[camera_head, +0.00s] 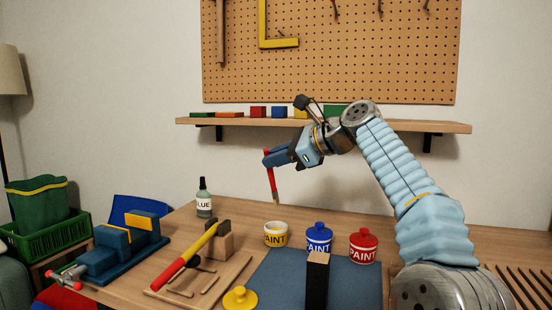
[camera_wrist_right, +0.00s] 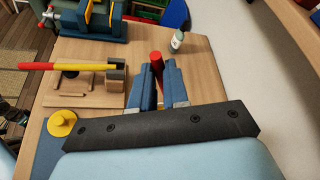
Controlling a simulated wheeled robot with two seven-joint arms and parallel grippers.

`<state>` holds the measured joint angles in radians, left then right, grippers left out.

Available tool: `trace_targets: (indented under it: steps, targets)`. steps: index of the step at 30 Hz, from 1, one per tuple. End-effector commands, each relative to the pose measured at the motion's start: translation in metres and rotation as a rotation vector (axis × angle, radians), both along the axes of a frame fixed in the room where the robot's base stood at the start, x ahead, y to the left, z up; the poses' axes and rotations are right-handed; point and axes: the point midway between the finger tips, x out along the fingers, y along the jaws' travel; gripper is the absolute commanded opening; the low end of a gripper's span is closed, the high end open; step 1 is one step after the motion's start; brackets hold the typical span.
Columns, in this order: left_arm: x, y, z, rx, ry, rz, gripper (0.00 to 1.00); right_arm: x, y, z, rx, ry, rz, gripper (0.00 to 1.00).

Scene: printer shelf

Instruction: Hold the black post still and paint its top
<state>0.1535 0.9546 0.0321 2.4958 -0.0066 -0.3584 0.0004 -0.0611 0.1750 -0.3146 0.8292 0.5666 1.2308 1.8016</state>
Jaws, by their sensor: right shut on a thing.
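The black post (camera_head: 317,285) stands upright at the front of the blue mat (camera_head: 275,275) in the head view, with a brownish top face. My right gripper (camera_head: 268,158) is shut on the red handle of a paintbrush (camera_head: 271,178). The brush hangs bristles down, above the open yellow paint pot (camera_head: 276,240) and apart from it. In the right wrist view the fingers (camera_wrist_right: 157,72) close around the red brush handle (camera_wrist_right: 156,58); the bristles are hidden there. My left gripper is not in view.
A yellow lid (camera_head: 240,298) lies in front of the pots. Closed blue (camera_head: 318,240) and red (camera_head: 363,246) paint pots stand right of the yellow one. A hammer (camera_head: 185,258) lies over a wooden board at left. A glue bottle (camera_head: 204,200) and blue vise (camera_head: 120,250) stand farther left.

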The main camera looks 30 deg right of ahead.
Motion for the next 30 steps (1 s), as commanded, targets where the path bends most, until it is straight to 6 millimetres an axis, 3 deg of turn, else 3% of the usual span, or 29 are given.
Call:
trace_targets:
  steps: [7,12,20,30]
  targets:
    - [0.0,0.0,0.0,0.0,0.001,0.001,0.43,-0.002,0.002,-0.007,0.005,-0.005,0.001,0.0]
    - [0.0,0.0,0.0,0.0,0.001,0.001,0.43,-0.005,0.006,-0.024,0.005,-0.004,0.001,0.0]
    - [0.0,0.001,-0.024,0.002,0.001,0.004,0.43,-0.009,0.011,-0.054,0.003,-0.005,0.002,0.0]
    - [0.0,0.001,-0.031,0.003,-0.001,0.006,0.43,0.001,-0.001,-0.081,0.003,-0.004,-0.001,0.0]
